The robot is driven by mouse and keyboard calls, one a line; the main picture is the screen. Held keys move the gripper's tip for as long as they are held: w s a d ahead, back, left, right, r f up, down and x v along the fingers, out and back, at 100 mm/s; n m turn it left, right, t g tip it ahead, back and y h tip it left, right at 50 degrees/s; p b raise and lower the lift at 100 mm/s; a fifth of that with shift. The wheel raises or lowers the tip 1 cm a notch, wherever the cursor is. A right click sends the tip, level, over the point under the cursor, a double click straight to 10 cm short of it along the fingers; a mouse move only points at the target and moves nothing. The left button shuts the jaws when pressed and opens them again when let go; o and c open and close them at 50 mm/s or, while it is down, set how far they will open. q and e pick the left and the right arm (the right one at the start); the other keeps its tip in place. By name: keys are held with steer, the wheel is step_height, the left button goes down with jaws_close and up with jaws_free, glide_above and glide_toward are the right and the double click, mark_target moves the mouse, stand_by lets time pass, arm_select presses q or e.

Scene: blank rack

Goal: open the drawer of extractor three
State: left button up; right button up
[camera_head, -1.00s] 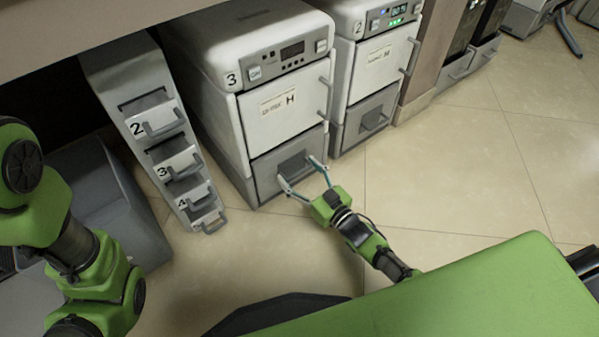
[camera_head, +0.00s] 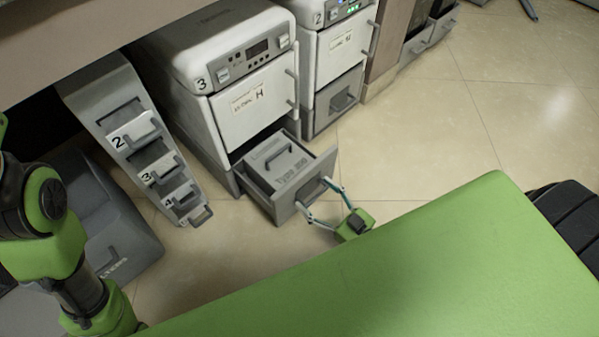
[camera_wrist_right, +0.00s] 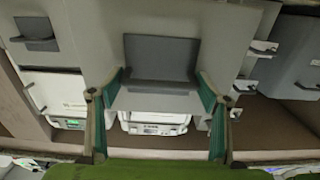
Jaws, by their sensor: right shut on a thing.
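Extractor three (camera_head: 205,85) is a white unit marked 3, with a grey drawer (camera_head: 325,163) at its bottom. The drawer stands pulled out and shows a grey inner box (camera_head: 280,160) with a handle on top. My right gripper (camera_head: 313,194) is at the drawer front, its two fingers at either side of the dark handle. In the right wrist view the fingers (camera_wrist_right: 160,88) flank the dark grey handle piece (camera_wrist_right: 162,58), shut on it. My left arm shows at the left edge, but its gripper is out of view.
Extractor two (camera_head: 335,45) stands to the right, its bottom drawer shut. A rack of numbered small drawers (camera_head: 150,150) stands close on the left. The floor (camera_head: 430,130) to the right is clear.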

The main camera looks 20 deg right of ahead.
steer(key=v, duration=0.6)
steer(key=shift+s+p, duration=0.25)
steer(key=shift+p, duration=0.15)
steer(key=o, duration=1.5)
steer(key=shift+o, duration=0.2)
steer(key=v, duration=1.2)
